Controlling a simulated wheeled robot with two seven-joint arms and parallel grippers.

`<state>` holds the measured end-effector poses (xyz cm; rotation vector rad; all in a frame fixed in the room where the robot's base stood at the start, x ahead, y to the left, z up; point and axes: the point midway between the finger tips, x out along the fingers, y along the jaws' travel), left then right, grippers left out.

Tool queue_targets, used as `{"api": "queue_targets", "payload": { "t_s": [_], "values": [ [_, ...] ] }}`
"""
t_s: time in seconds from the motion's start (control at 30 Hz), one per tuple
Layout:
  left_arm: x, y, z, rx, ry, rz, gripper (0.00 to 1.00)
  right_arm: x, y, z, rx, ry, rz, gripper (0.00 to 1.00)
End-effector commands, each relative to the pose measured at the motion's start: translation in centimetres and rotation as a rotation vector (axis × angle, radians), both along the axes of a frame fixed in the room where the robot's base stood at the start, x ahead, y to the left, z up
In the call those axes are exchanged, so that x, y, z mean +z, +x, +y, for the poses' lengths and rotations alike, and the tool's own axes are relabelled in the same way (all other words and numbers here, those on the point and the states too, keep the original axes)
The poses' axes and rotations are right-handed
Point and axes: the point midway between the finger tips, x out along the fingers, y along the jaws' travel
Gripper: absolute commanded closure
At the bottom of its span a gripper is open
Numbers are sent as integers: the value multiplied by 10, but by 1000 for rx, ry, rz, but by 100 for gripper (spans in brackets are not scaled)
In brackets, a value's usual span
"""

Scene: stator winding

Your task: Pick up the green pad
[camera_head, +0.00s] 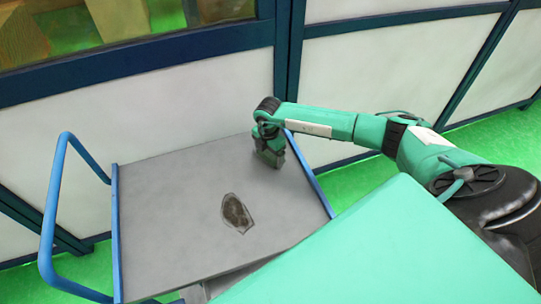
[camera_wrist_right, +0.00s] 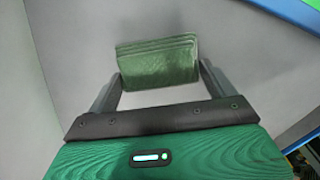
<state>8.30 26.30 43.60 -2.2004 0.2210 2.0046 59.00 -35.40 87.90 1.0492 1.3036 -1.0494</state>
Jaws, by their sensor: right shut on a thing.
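The green pad (camera_wrist_right: 158,62) is a small block with ridged layers along its top edge, seen in the right wrist view. My right gripper (camera_wrist_right: 155,85) has a finger on each side of it and is shut on it. In the head view my right gripper (camera_head: 270,158) is at the far right corner of the grey cart top, pointing down. The pad is hard to make out there. I cannot tell whether the pad touches the cart top. My left gripper is not in view.
The grey cart top (camera_head: 165,210) has a dark irregular patch (camera_head: 237,213) near its middle and is otherwise clear. A blue tubular handle (camera_head: 50,215) rises at its left. A white panelled wall (camera_head: 150,110) with dark blue frames stands behind.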

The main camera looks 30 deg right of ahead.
Motion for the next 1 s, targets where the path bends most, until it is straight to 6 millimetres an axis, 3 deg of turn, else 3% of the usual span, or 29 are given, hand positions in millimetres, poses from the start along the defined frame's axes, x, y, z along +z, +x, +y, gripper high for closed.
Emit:
{"api": "queue_targets", "payload": {
  "t_s": [0.2, 0.37, 0.47, 0.8, 1.0],
  "values": [
    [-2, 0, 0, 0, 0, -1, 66, 4, 1, 0, 0, 0, -1, 36],
    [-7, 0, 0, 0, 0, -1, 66, 21, 1, 0, 1, 0, -4, 36],
    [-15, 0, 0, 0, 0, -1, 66, 42, 1, -1, 1, 0, -5, 36],
    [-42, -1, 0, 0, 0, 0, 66, 140, 1, 0, 2, -1, -6, 36],
    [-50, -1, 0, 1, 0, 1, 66, 180, 1, 0, 1, 1, -3, 36]
  ]
}}
